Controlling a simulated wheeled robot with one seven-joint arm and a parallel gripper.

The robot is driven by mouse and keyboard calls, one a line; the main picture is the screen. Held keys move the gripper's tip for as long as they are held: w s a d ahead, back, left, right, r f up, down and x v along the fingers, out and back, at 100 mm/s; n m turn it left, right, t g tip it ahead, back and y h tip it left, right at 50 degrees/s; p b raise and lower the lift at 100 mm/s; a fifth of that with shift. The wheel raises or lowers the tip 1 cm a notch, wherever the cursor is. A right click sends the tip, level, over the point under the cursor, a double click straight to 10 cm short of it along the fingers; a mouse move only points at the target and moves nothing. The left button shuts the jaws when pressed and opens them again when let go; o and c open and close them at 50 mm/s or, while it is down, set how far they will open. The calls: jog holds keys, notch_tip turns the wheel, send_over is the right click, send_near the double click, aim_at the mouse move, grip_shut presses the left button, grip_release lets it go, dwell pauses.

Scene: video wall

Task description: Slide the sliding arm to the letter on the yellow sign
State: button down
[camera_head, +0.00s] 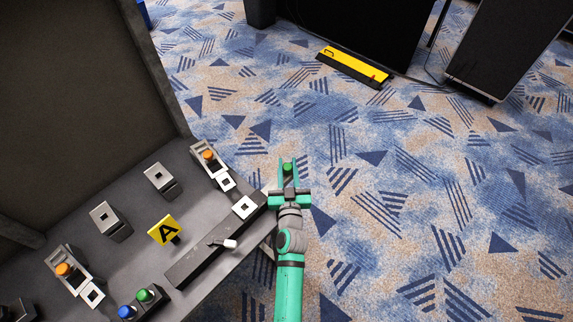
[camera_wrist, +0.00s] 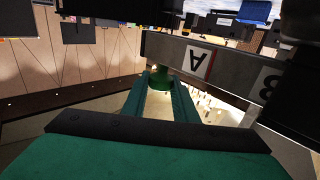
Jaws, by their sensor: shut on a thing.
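The yellow sign (camera_head: 164,231) with a black letter A stands on the grey console. My gripper (camera_head: 287,168) is just beyond the console's right edge, shut on a green knob (camera_head: 287,167). In the wrist view the green knob (camera_wrist: 161,79) sits between my fingertips. Behind it runs a grey rail (camera_wrist: 230,72) with a white label A (camera_wrist: 195,60) just right of the knob and a label B (camera_wrist: 266,83) farther right. The knob appears to be the sliding arm's handle, but its link to the rail is hidden.
A dark track with a white-tipped lever (camera_head: 229,243) lies on the console. Blue (camera_head: 127,311) and green (camera_head: 146,295) buttons stand near its front, with several switches around. Open carpet (camera_head: 400,200) lies to the right. A yellow and black strip (camera_head: 352,66) is at the back.

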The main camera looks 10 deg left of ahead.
jog(key=shift+a, duration=0.25)
jog(key=c, duration=1.5)
grip_release()
jog(key=shift+c, duration=0.2)
jog(key=shift+o, duration=0.5)
jog(key=shift+d, duration=0.1)
jog(key=v, duration=1.1)
jog(key=shift+w, duration=0.15)
